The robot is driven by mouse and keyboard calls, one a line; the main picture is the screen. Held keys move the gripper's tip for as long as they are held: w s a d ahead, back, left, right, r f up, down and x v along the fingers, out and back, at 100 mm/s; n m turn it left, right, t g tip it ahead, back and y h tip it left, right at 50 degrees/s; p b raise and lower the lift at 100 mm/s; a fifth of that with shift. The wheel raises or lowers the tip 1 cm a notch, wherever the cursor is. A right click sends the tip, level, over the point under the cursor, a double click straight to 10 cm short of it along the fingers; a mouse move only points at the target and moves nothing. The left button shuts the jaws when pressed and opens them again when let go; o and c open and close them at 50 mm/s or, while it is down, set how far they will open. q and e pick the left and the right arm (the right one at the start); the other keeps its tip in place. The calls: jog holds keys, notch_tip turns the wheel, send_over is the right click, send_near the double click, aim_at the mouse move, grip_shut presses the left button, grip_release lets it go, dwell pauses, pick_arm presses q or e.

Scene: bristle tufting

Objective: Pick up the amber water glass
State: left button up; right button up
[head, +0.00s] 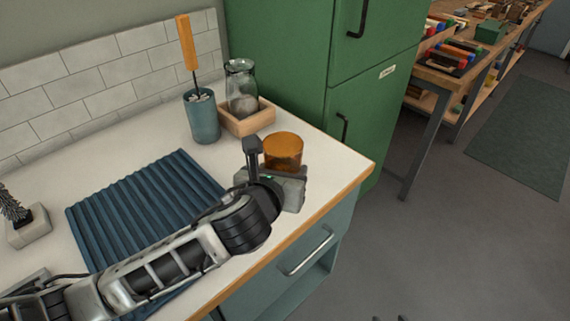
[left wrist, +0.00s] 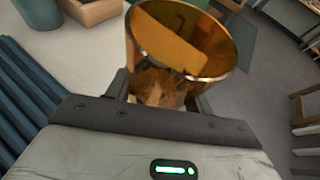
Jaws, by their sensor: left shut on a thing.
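The amber water glass (head: 284,146) stands upright near the counter's front right corner. It also shows large in the left wrist view (left wrist: 180,40), with its open rim toward the top. My left gripper (head: 273,160) reaches in from the left and is shut on the glass, one finger at each side of it. The gripper body hides the lower part of the glass in the head view, so I cannot tell whether its base touches the counter. Two dark tips of my right gripper (head: 390,318) show apart at the bottom edge, with nothing visible between them.
A blue ribbed mat (head: 145,195) lies under my left arm. A blue cup (head: 202,118) with an orange-handled brush and a wooden box (head: 250,121) holding a glass carafe (head: 241,85) stand behind. A green cabinet (head: 290,60) rises beyond the counter.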

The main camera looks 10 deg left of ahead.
pick_arm(q)
jog(key=v, duration=0.7)
jog(key=shift+d+r+p, duration=0.2)
jog(key=shift+d+p, duration=0.1)
jog(key=shift+d, duration=0.45)
jog(key=shift+s, duration=0.15)
